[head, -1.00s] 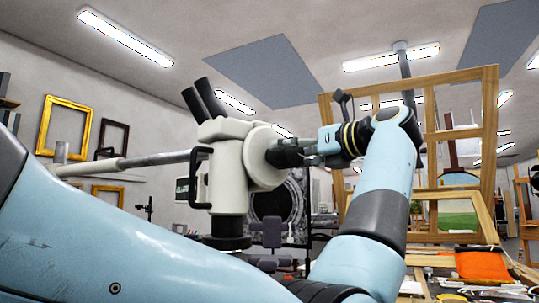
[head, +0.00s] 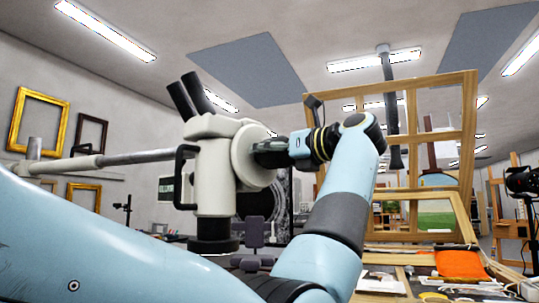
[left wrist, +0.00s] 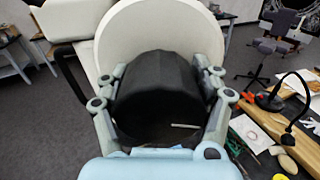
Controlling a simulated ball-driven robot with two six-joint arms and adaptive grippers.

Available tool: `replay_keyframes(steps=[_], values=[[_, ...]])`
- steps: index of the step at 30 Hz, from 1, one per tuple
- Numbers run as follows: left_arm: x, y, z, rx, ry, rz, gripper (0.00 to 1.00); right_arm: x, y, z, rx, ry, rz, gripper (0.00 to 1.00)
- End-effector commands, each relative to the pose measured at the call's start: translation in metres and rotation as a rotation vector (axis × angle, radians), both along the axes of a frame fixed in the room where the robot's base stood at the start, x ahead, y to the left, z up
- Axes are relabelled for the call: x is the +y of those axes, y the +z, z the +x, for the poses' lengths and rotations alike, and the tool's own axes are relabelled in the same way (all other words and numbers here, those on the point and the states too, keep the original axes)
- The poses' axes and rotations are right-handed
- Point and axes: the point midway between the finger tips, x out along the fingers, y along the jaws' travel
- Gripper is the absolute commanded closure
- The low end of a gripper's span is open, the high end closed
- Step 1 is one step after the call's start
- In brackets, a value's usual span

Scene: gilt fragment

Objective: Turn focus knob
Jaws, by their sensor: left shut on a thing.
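A cream stereo microscope (head: 212,180) with two black eyepiece tubes hangs on a metal boom arm (head: 110,160) in the head view. Its black focus knob (left wrist: 158,88) sticks out from a round cream housing (left wrist: 165,25) in the left wrist view. My left gripper (head: 268,151) reaches the knob from the right side of the microscope. Its fingers stand on both sides of the knob and are shut on it. In the head view the fingers mostly hide the knob. My right gripper is not in view.
A table with an orange cloth (head: 460,263) and loose tools lies at the lower right. A large wooden frame (head: 468,140) stands behind my left arm. Gilt frames (head: 38,122) hang on the left wall. An office chair (left wrist: 275,45) stands beyond the microscope.

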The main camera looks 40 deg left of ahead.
Motion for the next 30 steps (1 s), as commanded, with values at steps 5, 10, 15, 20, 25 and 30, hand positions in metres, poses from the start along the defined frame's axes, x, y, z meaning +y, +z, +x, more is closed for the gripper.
replay_keyframes(steps=[5,10,15,20,25,30], values=[[0.000,0.000,0.001,0.000,-0.003,0.000,0.67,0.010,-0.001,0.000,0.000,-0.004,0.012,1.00],[0.000,0.000,0.001,0.017,-0.003,0.002,0.68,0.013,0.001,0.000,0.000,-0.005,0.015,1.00],[0.000,0.001,0.001,0.083,-0.003,0.009,0.68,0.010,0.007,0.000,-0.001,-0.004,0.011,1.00],[0.000,0.002,0.001,0.185,-0.003,0.020,0.68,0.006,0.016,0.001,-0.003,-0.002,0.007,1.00],[0.000,0.002,0.001,0.303,-0.003,0.034,0.68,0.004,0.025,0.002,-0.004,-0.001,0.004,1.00],[0.000,0.002,0.001,0.405,-0.003,0.045,0.68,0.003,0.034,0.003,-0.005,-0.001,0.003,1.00]])
